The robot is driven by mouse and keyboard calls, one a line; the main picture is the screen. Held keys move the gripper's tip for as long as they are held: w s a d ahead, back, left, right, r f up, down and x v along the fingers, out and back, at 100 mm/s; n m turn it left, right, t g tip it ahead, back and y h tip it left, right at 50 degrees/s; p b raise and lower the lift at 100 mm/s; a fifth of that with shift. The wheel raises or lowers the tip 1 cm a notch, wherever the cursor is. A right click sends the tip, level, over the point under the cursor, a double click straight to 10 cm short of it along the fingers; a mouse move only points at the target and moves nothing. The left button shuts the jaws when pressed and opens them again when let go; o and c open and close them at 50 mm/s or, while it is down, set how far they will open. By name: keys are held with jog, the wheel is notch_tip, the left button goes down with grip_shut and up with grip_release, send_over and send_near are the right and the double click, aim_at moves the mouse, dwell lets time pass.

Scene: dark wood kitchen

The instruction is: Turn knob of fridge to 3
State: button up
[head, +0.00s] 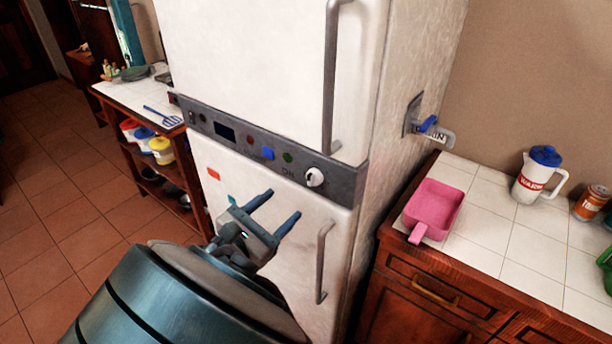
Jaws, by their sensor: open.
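The white fridge (270,80) stands in the middle of the head view, with a dark grey control panel (264,153) between its upper and lower doors. The white round knob (315,177) sits near the panel's right end, with small markings beside it; its number setting is too small to read. My gripper (273,205) is open and empty in front of the lower door. Its two blue fingers point up and right, below and left of the knob and apart from it. Nothing hides the knob.
Vertical handles stand out on the upper door (331,90) and lower door (323,262). At right, a tiled counter (500,247) holds a pink pan (435,208), a jug (537,177) and a can (592,203). A lever (428,127) sticks out of the fridge's side. Left floor (60,215) is clear.

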aim_at(309, 183)
jog(key=x, duration=0.9)
jog(key=shift+d, duration=0.1)
jog(key=c, duration=1)
